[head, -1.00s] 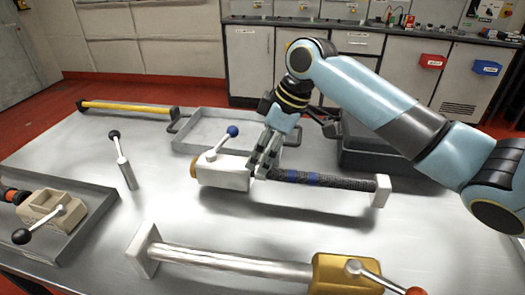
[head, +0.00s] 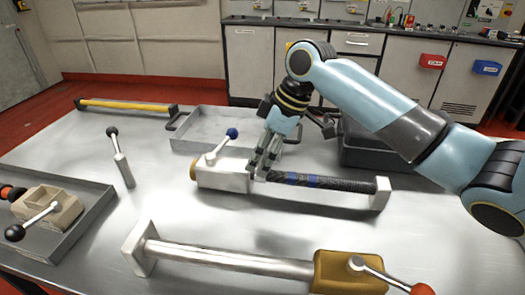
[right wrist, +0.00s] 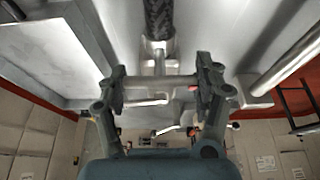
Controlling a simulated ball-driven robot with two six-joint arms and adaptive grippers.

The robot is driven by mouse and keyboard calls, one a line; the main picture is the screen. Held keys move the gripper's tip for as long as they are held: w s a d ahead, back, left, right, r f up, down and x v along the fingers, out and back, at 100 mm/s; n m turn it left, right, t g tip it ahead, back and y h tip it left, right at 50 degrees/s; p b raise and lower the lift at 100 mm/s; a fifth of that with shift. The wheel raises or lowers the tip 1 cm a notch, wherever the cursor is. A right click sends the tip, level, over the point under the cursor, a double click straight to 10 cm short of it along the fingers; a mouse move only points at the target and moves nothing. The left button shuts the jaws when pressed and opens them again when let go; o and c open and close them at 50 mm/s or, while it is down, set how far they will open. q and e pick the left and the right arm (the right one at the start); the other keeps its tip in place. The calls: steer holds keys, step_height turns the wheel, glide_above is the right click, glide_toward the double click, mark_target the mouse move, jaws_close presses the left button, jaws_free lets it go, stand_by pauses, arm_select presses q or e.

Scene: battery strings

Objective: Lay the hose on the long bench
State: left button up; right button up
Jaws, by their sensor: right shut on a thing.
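The hose (head: 325,182) is dark and braided with blue bands, with a white block and a blue-knobbed lever at its left end and a pale plate at its right. It lies level at the surface of the long steel bench (head: 200,228); I cannot tell if it fully touches. My right gripper (head: 262,170) reaches down from above and is shut on the hose near the white block. In the right wrist view, the hose (right wrist: 158,18) runs away from between the fingers (right wrist: 160,82). My left gripper is not in view.
Behind the hose are a shallow grey tray (head: 185,149) and a dark box (head: 370,158). A yellow-handled bar (head: 125,107) lies far left, and a small lever (head: 122,165) stands nearer. A left tray (head: 85,228) holds a beige block. A steel bar with a gold block (head: 335,270) lies in front.

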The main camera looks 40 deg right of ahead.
mark_target(282, 172)
steer(key=shift+f, duration=0.2)
steer(key=o, duration=1.7)
steer(key=shift+o, duration=0.5)
steer(key=shift+f, duration=0.15)
steer(key=v, duration=1.2)
